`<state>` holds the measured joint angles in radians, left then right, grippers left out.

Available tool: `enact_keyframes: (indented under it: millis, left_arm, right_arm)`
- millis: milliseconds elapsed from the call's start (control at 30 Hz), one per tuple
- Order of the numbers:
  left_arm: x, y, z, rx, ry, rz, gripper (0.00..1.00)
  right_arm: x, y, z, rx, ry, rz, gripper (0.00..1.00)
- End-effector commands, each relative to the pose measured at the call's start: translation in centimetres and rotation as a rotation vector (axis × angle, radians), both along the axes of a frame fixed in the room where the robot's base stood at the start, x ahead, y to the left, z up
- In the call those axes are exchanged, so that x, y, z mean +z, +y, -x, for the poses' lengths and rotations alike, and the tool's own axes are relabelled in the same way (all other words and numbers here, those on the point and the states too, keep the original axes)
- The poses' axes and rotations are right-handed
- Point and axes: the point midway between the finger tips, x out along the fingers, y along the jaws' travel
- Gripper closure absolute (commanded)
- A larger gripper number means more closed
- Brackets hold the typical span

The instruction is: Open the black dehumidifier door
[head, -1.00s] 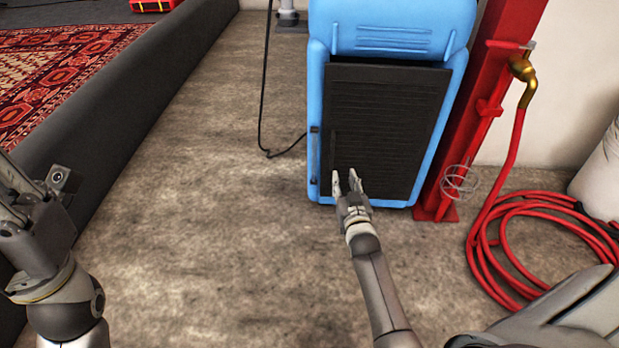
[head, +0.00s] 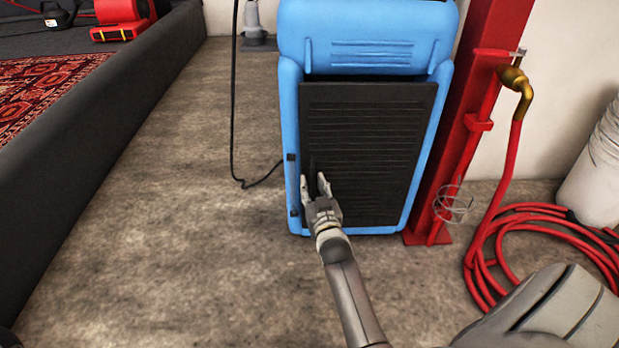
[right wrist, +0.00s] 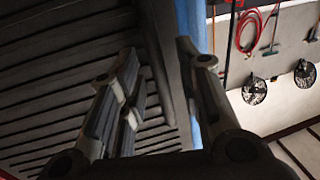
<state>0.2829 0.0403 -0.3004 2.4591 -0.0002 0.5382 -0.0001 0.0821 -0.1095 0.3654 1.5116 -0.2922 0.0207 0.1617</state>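The blue dehumidifier (head: 364,48) stands upright on the floor, with its black louvred door (head: 375,140) facing me. The door looks closed. A dark upright handle (head: 312,168) shows near the door's left edge. My right gripper (head: 315,182) is in front of the door's lower left, its fingertips apart at either side of the handle's lower part. In the right wrist view the fingers (right wrist: 160,60) are spread, one before the slats and one by the blue casing edge, with a dark upright strip between them. I cannot tell whether they touch it. My left gripper is out of view.
A red post (head: 462,130) stands close to the dehumidifier's right, with a brass tap (head: 517,85) and a coiled red hose (head: 510,240). A black cord (head: 234,110) lies at its left. A dark low wall (head: 95,145) borders the rug area. Floor between is clear.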

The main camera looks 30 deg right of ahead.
Motion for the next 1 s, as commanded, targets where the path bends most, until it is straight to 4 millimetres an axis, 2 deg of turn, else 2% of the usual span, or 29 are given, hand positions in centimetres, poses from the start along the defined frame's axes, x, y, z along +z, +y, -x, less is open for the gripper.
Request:
enact_keyframes:
  millis: [400, 467, 667, 1000]
  left_arm:
    - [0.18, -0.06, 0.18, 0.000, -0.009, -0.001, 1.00]
    - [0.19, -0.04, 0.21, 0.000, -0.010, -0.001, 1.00]
    - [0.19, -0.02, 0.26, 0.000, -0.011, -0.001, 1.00]
    - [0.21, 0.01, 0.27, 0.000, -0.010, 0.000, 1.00]
  right_arm:
    - [0.06, 0.05, -0.07, -0.001, -0.001, 0.000, 0.68]
    - [0.06, 0.04, -0.07, -0.001, -0.001, 0.000, 0.73]
    - [0.05, 0.04, -0.07, -0.001, -0.001, 0.001, 0.99]
    - [0.05, 0.05, -0.05, -0.001, -0.001, 0.001, 1.00]
